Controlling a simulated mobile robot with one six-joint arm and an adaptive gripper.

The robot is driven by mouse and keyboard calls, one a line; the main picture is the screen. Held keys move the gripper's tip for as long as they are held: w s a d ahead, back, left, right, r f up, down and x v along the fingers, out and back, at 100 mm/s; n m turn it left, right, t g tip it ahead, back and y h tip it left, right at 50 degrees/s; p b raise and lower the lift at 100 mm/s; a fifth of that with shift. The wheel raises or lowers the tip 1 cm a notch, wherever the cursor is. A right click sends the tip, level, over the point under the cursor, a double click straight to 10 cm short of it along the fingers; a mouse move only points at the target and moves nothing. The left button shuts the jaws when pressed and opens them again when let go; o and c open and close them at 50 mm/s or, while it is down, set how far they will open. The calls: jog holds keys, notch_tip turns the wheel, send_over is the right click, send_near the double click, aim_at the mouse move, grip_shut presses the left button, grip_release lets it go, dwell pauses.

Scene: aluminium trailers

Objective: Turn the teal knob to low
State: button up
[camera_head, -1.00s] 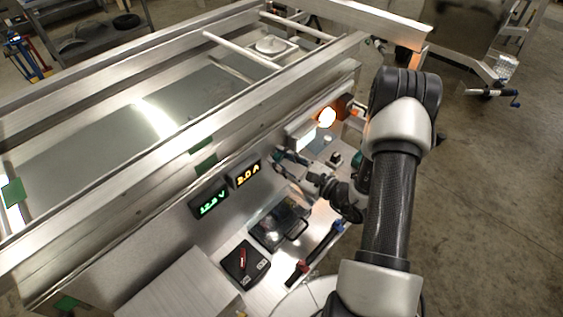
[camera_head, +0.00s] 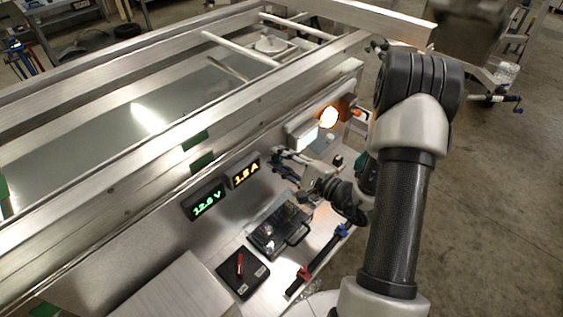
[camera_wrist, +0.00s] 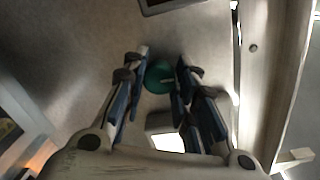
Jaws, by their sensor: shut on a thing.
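The teal knob (camera_wrist: 159,80) is a round knob on the grey metal panel, seen in the wrist view. My gripper (camera_wrist: 162,66) has one finger on each side of it and is shut on it. A white mark shows on the knob near the right finger. In the head view my gripper (camera_head: 283,160) reaches the panel to the right of the displays, and it hides the knob there. The knob's low and high labels cannot be read.
A green display (camera_head: 208,203) and an amber display (camera_head: 245,173) are left of my gripper. Below are a black box (camera_head: 275,238), a red lever switch (camera_head: 239,266) and a bar with red and blue ends (camera_head: 318,262). A lit orange lamp (camera_head: 329,117) is above right.

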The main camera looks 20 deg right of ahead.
jog(key=shift+c, duration=0.2)
dwell(0.4)
jog(key=o, duration=1.1)
jog(key=v, duration=1.2)
